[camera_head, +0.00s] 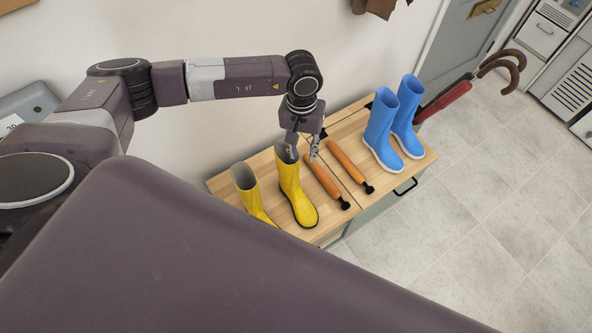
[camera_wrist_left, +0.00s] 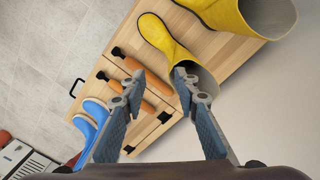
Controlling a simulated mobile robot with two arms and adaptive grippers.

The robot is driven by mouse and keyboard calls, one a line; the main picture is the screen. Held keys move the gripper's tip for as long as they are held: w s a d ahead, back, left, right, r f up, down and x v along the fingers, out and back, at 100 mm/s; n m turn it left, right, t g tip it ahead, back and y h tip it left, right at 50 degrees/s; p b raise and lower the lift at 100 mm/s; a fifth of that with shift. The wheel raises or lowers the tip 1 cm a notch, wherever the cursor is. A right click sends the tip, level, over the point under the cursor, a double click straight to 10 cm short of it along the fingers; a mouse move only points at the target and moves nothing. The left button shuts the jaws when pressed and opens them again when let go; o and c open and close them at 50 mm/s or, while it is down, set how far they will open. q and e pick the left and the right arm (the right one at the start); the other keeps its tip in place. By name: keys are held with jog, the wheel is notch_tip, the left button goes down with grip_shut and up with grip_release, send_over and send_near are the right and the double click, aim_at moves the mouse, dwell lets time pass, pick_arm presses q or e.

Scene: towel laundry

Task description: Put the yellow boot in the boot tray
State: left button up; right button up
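Two yellow boots stand upright on a wooden cabinet top; the right one (camera_head: 292,187) is under my left gripper (camera_head: 303,148), and the other (camera_head: 247,188) is left of it, partly hidden. In the wrist view my left gripper (camera_wrist_left: 158,82) is open. One finger overlaps the grey opening of the nearer yellow boot (camera_wrist_left: 170,45); the other is outside, beside the shaft. I cannot tell whether the first finger is inside the opening. The second boot (camera_wrist_left: 225,15) is at the top edge. No boot tray can be made out. My right gripper is not in view.
Two orange dark-ended things (camera_head: 323,180) (camera_head: 349,164) lie on the cabinet top (camera_head: 355,199), right of the boots. Blue boots (camera_head: 381,128) stand at its right end, by red and brown-handled umbrellas (camera_head: 443,102). The wall is behind; tiled floor lies in front.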

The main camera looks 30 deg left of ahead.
aim_at(298, 168)
pick_arm(q)
jog(key=shift+w+a+f+y, duration=0.1)
jog(key=shift+w+a+y, duration=0.15)
jog(key=shift+a, duration=0.25)
jog(key=shift+w+a+f+y, duration=0.1)
jog(key=shift+w+a+y, duration=0.1)
jog(key=shift+a, duration=0.25)
notch_tip(298, 168, down, 6)
jog(key=b, duration=0.3)
jog(key=shift+r, duration=0.2)
jog(key=f+b, duration=0.1)
jog(key=f, duration=0.1)
jog(key=f+b, duration=0.1)
jog(key=f, duration=0.2)
jog(key=shift+s+d+f+b, duration=0.2)
jog(key=shift+f+b, duration=0.1)
jog(key=shift+b, duration=0.1)
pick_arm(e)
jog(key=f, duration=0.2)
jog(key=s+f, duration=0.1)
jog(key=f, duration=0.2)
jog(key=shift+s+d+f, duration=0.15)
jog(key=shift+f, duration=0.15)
pick_arm(q)
jog(key=shift+r, duration=0.1)
grip_shut()
